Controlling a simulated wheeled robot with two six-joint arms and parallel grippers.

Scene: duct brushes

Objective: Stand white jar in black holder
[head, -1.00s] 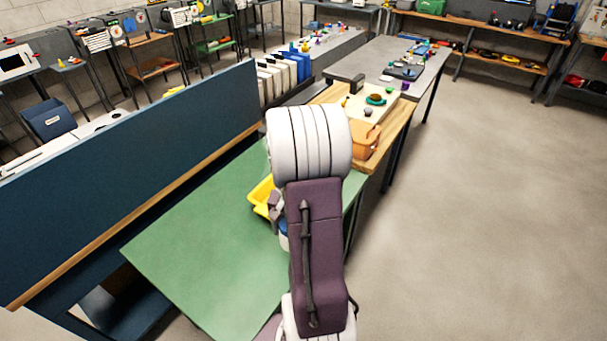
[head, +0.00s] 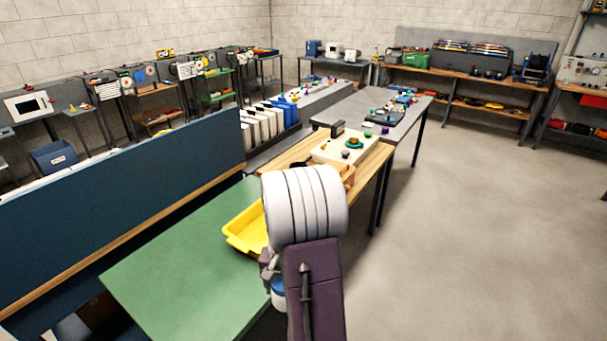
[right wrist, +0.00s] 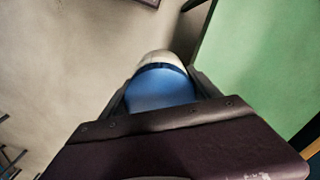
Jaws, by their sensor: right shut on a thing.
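My right gripper (head: 272,277) is beside the green table's near right edge, partly hidden behind my own arm in the head view. It is shut on a white jar with a blue part (head: 279,293), of which only a small piece shows there. In the right wrist view the jar's blue part (right wrist: 160,88) sits between the fingers (right wrist: 160,95), with a whitish end beyond it. The jar appears to be off the table's edge, above the floor. I cannot make out the black holder in either view. My left gripper is not in view.
The green table (head: 180,270) is mostly bare, with a yellow tray (head: 248,232) at its right side. A blue panel (head: 120,180) borders it. A wooden table (head: 377,165) and a grey table (head: 405,125) stand beyond. Floor on the right is clear.

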